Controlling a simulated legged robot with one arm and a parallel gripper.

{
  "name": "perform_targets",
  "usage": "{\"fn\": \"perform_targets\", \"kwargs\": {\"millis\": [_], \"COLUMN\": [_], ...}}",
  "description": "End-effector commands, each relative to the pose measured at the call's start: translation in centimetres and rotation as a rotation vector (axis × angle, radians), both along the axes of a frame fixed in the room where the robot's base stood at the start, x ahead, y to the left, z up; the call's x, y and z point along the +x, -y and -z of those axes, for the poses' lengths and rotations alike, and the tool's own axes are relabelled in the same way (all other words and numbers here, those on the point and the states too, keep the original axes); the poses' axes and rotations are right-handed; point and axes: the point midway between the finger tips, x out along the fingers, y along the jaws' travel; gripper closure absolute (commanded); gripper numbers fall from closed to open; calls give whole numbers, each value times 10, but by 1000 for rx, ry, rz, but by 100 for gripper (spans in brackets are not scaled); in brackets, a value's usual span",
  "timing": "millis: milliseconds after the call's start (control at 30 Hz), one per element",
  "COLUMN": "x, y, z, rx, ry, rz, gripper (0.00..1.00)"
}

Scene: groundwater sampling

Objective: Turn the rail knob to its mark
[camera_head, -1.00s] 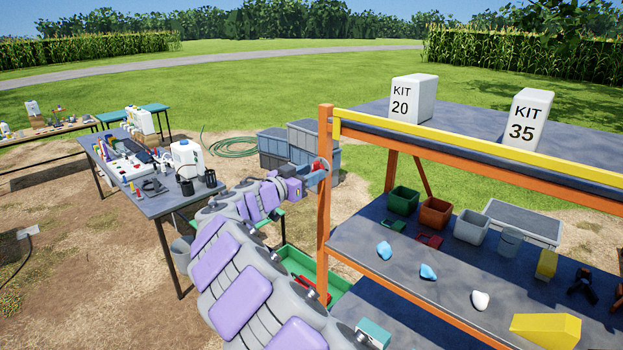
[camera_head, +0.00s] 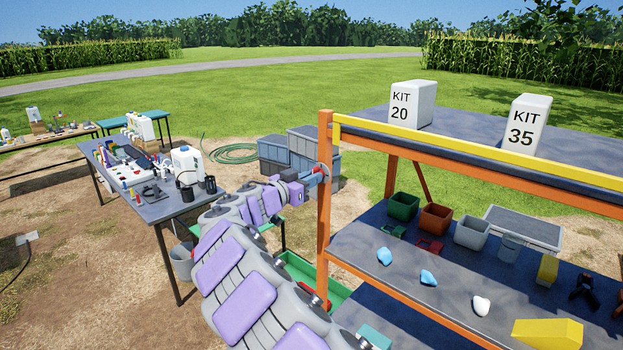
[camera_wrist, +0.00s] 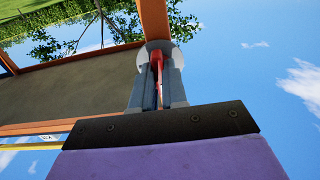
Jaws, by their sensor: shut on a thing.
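The red rail knob (camera_wrist: 156,60) shows in the wrist view, a narrow red grip in front of a pale round disc (camera_wrist: 143,58) on the orange post. My gripper (camera_wrist: 158,75) is shut on it, one grey finger on each side. The fingers hide part of the knob and disc. I cannot make out the mark. In the head view my gripper (camera_head: 312,178) reaches the left side of the orange post (camera_head: 324,220), and only a little red shows there.
The shelf rack's lower shelf (camera_head: 370,255) holds bins, stones and a yellow wedge (camera_head: 547,333). Two kit boxes (camera_head: 412,104) stand on top. A green tray (camera_head: 297,268) lies low beside the post. A cluttered table (camera_head: 165,205) is on the left.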

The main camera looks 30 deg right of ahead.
Motion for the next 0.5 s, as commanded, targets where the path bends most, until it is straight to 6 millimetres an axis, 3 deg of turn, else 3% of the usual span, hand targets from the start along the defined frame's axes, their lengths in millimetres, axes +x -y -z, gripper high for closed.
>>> {"fn": "perform_targets", "kwargs": {"millis": [500], "x": [2], "y": [-1], "z": [4], "rx": [42], "ry": [125], "rz": [-4], "gripper": [100]}}
